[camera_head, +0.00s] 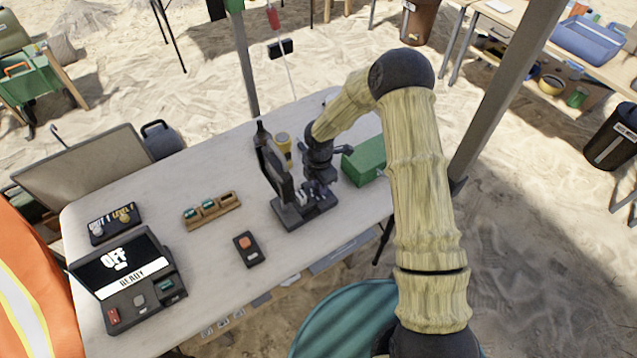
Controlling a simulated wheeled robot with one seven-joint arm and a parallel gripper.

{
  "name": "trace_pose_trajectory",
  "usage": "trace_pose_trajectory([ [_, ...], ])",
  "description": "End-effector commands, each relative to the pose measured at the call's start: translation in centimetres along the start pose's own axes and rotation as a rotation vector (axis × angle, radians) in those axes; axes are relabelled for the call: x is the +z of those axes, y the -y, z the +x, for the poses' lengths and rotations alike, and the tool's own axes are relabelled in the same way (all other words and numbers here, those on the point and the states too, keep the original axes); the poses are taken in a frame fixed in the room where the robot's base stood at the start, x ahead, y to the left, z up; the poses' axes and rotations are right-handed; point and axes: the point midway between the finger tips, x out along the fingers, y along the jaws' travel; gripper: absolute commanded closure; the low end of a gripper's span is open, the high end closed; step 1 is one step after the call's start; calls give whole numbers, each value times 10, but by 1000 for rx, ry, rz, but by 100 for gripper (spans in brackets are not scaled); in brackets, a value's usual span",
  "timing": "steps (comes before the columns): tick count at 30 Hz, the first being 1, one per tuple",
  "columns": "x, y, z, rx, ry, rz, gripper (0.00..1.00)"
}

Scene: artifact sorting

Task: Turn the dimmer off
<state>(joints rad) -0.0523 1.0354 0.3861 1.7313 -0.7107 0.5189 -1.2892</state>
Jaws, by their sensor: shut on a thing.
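A dark microscope-like instrument (278,175) stands upright on the pale table, right of its middle. My gripper (321,190) reaches down to the instrument's right side, above its base. It is shut on a small part there, dark against dark, and the fingertips are hard to make out. I cannot tell for sure which part is the dimmer or how it is set. A black console (130,281) at the table's left has a tilted screen with "READY" and a larger word that looks like "OFF".
A green box (366,161) and a yellow-topped container (284,150) stand close to my gripper. A post (508,85) rises at the right.

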Motion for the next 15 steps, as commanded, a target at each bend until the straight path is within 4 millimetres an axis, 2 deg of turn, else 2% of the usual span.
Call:
trace_pose_trajectory([
  [2, -1, 0, 0, -1, -1, -2, 98],
  [3, -1, 0, 0, -1, -1, -2, 71],
  [6, -1, 0, 0, -1, -1, -2, 53],
  [15, 0, 0, -1, 0, 0, 0, 53],
])
